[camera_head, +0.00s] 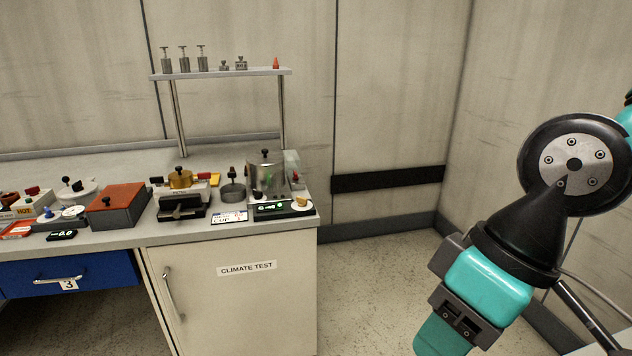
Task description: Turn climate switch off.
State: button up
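A cabinet with a "CLIMATE TEST" label (246,268) stands at the centre left in the head view. At the right end of its worktop is a black box with a lit green readout (269,208). A small yellowish knob (302,201) sits just right of the readout, and a small red-topped part (295,177) stands behind it. Which of these is the climate switch, and its setting, is too small to tell. My turquoise and black arm is at the right, well apart from the worktop. I cannot make out gripper fingers in this view.
A metal pot (266,179) stands behind the readout, with a smaller grey pot (232,190) to its left. A red-topped box (118,205) and more devices fill the worktop's left. A raised shelf (222,73) holds several weights. The floor (375,270) between cabinet and arm is clear.

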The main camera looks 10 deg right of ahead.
aim_at(302, 200)
jog(key=u, duration=0.3)
jog(key=i, duration=1.45)
jog(key=u, duration=0.45)
